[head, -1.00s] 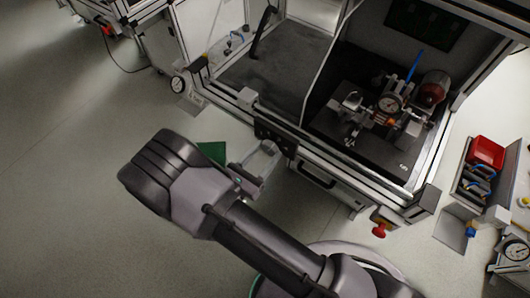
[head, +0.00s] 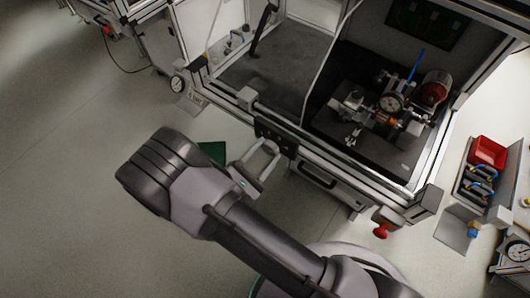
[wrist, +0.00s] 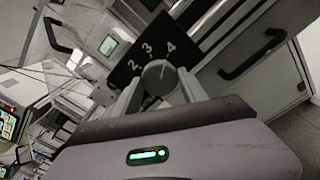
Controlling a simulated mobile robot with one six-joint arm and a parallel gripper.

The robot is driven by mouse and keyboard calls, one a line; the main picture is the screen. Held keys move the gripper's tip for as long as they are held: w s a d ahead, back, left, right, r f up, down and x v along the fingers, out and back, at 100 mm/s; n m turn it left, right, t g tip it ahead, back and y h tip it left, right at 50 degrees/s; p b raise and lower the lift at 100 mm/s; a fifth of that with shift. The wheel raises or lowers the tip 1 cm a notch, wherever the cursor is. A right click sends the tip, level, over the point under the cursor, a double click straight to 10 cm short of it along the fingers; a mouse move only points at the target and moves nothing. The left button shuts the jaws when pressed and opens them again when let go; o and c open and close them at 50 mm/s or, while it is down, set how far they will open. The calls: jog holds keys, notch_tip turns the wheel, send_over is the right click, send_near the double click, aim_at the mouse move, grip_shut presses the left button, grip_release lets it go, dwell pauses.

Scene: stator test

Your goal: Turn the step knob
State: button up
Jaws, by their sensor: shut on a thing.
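The step knob (wrist: 158,76) is a round grey knob on a black panel (wrist: 197,33) marked 2, 3 and 4 in the wrist view. A thin pale line on its face points up toward the 4, though it is small. My gripper (wrist: 160,84) has one finger on each side of the knob and is shut on it. In the head view my gripper (head: 269,153) reaches the dark panel (head: 276,136) on the front frame of the workbench. The knob is too small to make out clearly there.
A red emergency button (head: 380,231) sticks out at the bench's lower right corner. A drawer handle (head: 317,175) is right of my gripper. A measuring device with a dial (head: 390,103) stands inside the enclosure. Open floor (head: 75,190) lies to the left.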

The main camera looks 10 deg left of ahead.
jog(key=shift+m, duration=0.6)
jog(key=o, duration=1.4)
jog(key=p+v, duration=0.3)
jog(key=v, duration=1.4)
jog(key=shift+s, duration=0.25)
